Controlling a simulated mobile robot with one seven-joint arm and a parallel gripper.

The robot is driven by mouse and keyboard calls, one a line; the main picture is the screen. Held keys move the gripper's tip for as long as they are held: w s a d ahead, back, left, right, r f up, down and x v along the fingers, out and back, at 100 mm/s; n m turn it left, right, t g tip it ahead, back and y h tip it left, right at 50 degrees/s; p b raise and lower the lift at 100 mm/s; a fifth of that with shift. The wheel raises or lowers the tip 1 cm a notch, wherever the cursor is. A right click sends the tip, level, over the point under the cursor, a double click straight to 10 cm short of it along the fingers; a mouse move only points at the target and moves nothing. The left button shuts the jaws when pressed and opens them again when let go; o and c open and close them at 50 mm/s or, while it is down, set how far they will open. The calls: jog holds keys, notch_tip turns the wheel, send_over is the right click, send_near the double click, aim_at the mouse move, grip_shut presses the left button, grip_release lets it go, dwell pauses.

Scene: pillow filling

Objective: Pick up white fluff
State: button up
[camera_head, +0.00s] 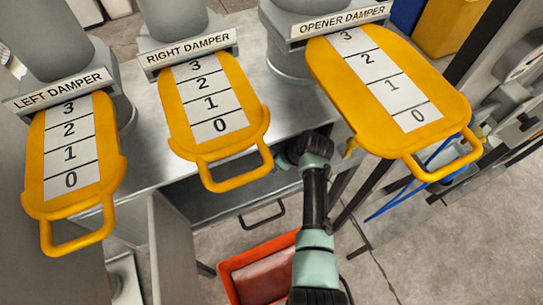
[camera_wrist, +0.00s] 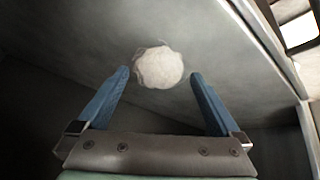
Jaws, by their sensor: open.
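The white fluff (camera_wrist: 158,67) is a small rounded off-white clump resting against a grey metal surface (camera_wrist: 60,40) in the wrist view. My gripper (camera_wrist: 158,82) is open, with its two blue fingers spread wide. The fluff shows between and just beyond the fingertips, and neither finger clearly touches it. In the head view my arm reaches to the grey metal machine below the dampers, and the gripper's fingers and the fluff are hidden there.
Yellow damper plates marked left (camera_head: 107,180), right (camera_head: 247,120) and opener (camera_head: 435,85) jut out above my arm. A red-orange bin (camera_head: 233,268) stands on the floor beside my arm. A metal edge (camera_wrist: 265,45) runs along the right in the wrist view.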

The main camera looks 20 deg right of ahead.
jog(key=shift+w+f, duration=0.1)
jog(key=c, duration=1.4)
jog(key=shift+f+b, duration=0.1)
jog(key=shift+b, duration=0.4)
